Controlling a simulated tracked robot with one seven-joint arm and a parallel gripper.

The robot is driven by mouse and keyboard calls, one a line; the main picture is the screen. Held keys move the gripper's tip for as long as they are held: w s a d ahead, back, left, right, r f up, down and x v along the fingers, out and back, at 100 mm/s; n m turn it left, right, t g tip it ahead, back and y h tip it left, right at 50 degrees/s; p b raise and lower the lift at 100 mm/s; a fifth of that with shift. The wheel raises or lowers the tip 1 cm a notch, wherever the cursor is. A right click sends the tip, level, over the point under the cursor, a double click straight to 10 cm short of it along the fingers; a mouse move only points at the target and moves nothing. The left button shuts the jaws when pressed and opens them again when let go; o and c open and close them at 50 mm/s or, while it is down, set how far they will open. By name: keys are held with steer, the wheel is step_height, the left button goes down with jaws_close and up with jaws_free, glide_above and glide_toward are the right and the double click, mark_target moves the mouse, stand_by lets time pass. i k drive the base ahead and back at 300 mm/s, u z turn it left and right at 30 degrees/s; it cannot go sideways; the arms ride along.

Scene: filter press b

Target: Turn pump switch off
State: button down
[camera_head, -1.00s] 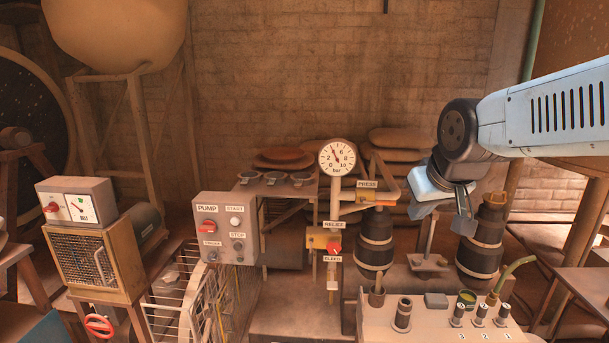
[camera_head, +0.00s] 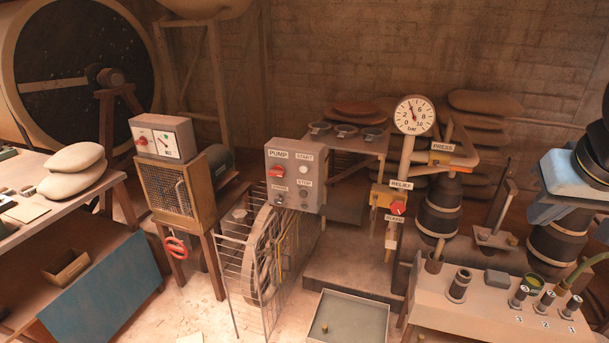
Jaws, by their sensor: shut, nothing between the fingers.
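The grey pump box (camera_head: 294,198) stands left of the middle, labelled PUMP, START and STOP. Its pump switch is a red handle (camera_head: 279,172) under the PUMP label, lying close to level with its right end slightly raised. A white button sits under START and a dark one by STOP. My gripper (camera_head: 552,212) is at the right edge, partly cut off by the frame. It is shut and empty, far to the right of the pump box and touching nothing that I can see.
The pressure gauge (camera_head: 415,115) and the red relief handle (camera_head: 398,208) stand on pipework between my gripper and the pump box. A wire guard (camera_head: 237,270) sits below the box. Another grey box with a red switch (camera_head: 163,138) is further left. A bench (camera_head: 480,298) with valves is front right.

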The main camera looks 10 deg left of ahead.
mark_target(277, 170)
steer(key=k, duration=1.25)
steer(key=u, duration=0.25)
steer(key=i, duration=0.5)
steer(key=u, duration=0.45)
steer(key=i, duration=1.4)
steer(key=z, duration=0.2)
